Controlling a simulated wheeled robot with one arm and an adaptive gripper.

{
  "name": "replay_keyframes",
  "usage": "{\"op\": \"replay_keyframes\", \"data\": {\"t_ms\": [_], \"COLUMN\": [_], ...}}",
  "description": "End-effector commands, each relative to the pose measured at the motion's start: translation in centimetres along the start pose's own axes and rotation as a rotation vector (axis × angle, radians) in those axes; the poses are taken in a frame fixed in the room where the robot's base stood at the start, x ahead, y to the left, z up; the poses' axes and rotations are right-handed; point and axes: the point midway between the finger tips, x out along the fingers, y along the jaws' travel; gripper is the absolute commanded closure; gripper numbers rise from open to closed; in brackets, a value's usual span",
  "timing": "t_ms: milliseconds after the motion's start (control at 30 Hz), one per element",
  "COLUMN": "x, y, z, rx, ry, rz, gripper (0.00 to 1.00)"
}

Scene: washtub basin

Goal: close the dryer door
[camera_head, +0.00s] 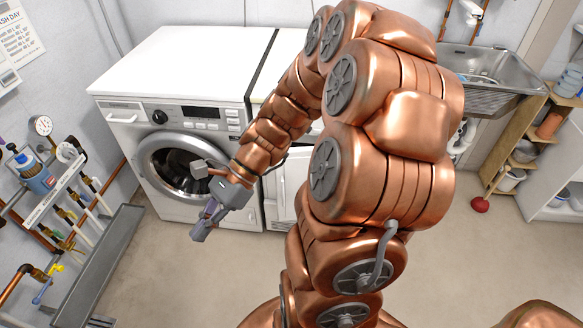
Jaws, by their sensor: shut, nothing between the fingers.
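The white front-loading machine (180,70) stands against the back wall at the left, with a knob, a dark display and buttons along its front top. Its round door (170,168) has a silver rim and dark glass. The door looks flush or nearly flush with the front; I cannot tell whether it is latched. My gripper (203,224) points down in front of the machine, to the lower right of the door. Its fingers are shut and hold nothing. My wrist covers the door's right edge, and I cannot tell whether anything touches it.
A white cabinet (289,180) stands right of the machine, mostly hidden by my arm. Pipes, a bottle (35,173) and a grey trough (98,270) line the left wall. A metal sink (490,72) and wooden shelf (510,140) are at the right. The front floor (160,275) is clear.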

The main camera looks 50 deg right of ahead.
Motion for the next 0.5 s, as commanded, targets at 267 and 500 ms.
{"op": "replay_keyframes", "data": {"t_ms": [267, 500], "x": [-2.8, -7.0], "y": [-6.0, -9.5], "z": [-6.2, -13.1], "rx": [0.468, 0.832], "ry": [-0.286, -0.564], "rz": [-0.227, -0.389], "gripper": [1.0, 1.0]}}
